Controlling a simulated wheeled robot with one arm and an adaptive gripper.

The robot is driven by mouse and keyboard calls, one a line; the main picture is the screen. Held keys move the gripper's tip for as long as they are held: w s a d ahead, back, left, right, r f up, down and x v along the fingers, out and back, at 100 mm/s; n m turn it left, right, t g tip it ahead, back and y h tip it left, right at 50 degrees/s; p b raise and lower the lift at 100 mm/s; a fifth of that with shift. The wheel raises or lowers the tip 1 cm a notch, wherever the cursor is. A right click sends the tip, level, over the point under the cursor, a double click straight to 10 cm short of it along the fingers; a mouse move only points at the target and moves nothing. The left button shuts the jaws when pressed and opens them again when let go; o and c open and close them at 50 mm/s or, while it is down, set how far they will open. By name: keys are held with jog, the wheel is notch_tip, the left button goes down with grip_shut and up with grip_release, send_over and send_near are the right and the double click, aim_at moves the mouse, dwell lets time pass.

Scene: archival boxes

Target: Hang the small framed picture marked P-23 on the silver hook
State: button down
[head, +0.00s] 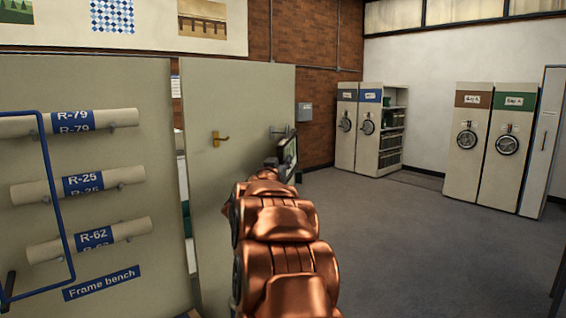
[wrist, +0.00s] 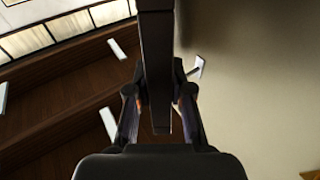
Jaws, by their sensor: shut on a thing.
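My gripper (wrist: 159,108) is shut on a small dark-framed picture (wrist: 157,45), which shows edge-on in the wrist view. In the head view the picture (head: 291,157) is partly hidden behind my copper arm, close to the right edge of the beige panel. Its P-23 mark cannot be read. The silver hook (head: 283,131) sticks out from the panel's upper right part, just above the picture. The hook also shows in the wrist view (wrist: 196,69), right of the frame and apart from it there. A brass hook (head: 220,138) is further left on the same panel.
The beige panel (head: 232,100) stands beside a rack panel with rolled tubes (head: 80,184) and a blue bent rail (head: 57,200) at left. Shelving units (head: 372,125) and cabinets (head: 490,140) stand at the back. The grey floor (head: 420,250) at right is open.

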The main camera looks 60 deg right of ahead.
jog(key=shift+w+d+r+p, duration=0.1)
jog(key=shift+w+d+p, duration=0.1)
jog(key=shift+w+p, duration=0.7)
dwell(0.6)
jog(key=shift+w+f, duration=0.2)
dwell(0.6)
jog(key=shift+f, duration=0.65)
dwell(1.2)
jog(key=c, duration=1.3)
grip_release()
jog(key=o, duration=0.4)
jog(key=shift+d, duration=0.1)
jog(key=shift+s, duration=0.1)
jog(key=shift+v, duration=6.05)
